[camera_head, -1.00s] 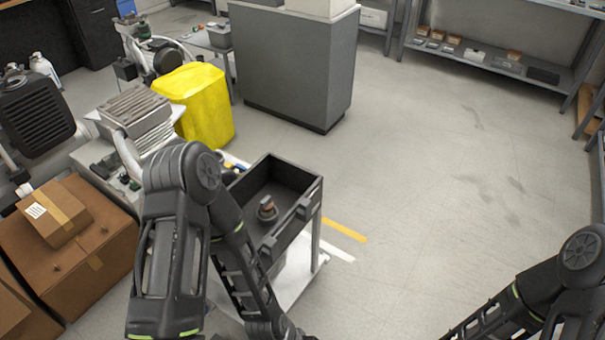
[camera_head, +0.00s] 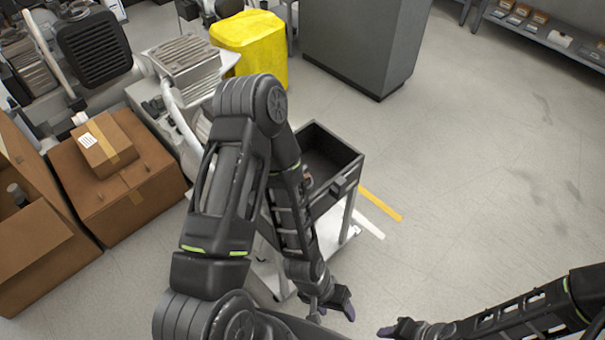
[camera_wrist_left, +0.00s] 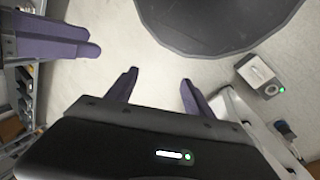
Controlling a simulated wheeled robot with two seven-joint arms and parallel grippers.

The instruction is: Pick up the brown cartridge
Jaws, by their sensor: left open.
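A sliver of the brown cartridge (camera_head: 307,177) seems to show inside the black open bin (camera_head: 345,181) on the white cart; my left arm hides most of it. My left gripper (camera_head: 333,306) hangs low in front of the cart, apart from the bin and lower in the picture. In the left wrist view the left gripper (camera_wrist_left: 159,77) has its two purple fingers spread, with only floor between them. My right gripper (camera_head: 387,331) is at the bottom edge, right of the left one; its opening is unclear. The cartridge is not seen in the wrist view.
Cardboard boxes (camera_head: 115,185) stand at the left. A yellow bin (camera_head: 262,70) and a grey cabinet (camera_head: 352,45) stand behind the cart (camera_head: 330,232). The floor right of the cart is clear. A small grey device (camera_wrist_left: 260,75) shows in the wrist view.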

